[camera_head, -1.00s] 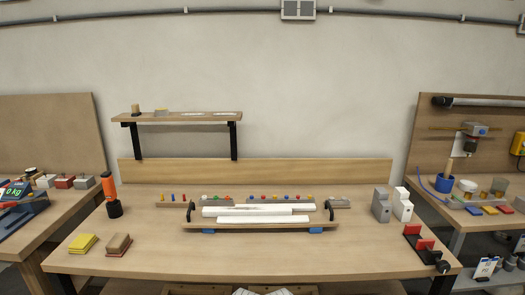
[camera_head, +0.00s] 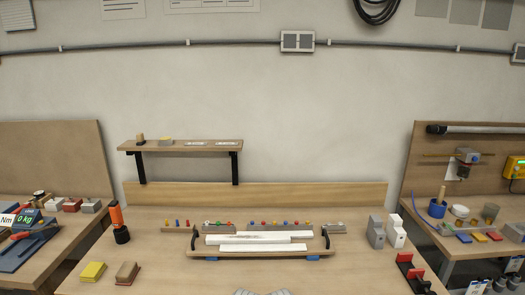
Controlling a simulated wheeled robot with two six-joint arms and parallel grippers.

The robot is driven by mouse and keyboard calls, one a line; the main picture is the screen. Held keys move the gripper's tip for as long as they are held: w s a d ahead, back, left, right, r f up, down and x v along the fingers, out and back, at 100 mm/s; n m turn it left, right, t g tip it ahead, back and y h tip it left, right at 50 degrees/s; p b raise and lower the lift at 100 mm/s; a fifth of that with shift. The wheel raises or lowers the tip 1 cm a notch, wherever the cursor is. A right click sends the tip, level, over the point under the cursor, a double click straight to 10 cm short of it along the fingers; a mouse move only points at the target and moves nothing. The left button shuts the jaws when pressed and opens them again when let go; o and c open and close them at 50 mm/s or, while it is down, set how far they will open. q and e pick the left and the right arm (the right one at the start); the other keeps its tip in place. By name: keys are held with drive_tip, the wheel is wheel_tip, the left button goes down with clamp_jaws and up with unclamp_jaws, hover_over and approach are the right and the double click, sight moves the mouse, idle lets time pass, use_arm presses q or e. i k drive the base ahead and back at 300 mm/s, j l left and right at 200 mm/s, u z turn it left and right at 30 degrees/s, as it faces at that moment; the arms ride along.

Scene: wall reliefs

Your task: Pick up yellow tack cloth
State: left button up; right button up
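A yellow folded cloth (camera_head: 93,271) lies flat on the near left of the middle workbench (camera_head: 190,278). A brown block (camera_head: 126,273) lies just to its right, with a small gap. A small yellow-topped item (camera_head: 165,140) also sits on the wall shelf, too small to identify. Neither gripper shows in the head view. A grey shape at the bottom middle edge is cut off, and I cannot tell what it is.
An orange-and-black tool (camera_head: 118,222) stands behind the cloth. A tray with white strips (camera_head: 262,248) fills the bench's middle. Grey and white blocks (camera_head: 396,232) and a red-and-black vise-like tool (camera_head: 408,268) are at the right. The wall shelf (camera_head: 180,146) hangs above.

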sight(93, 271)
drive_tip(key=u, duration=1.35)
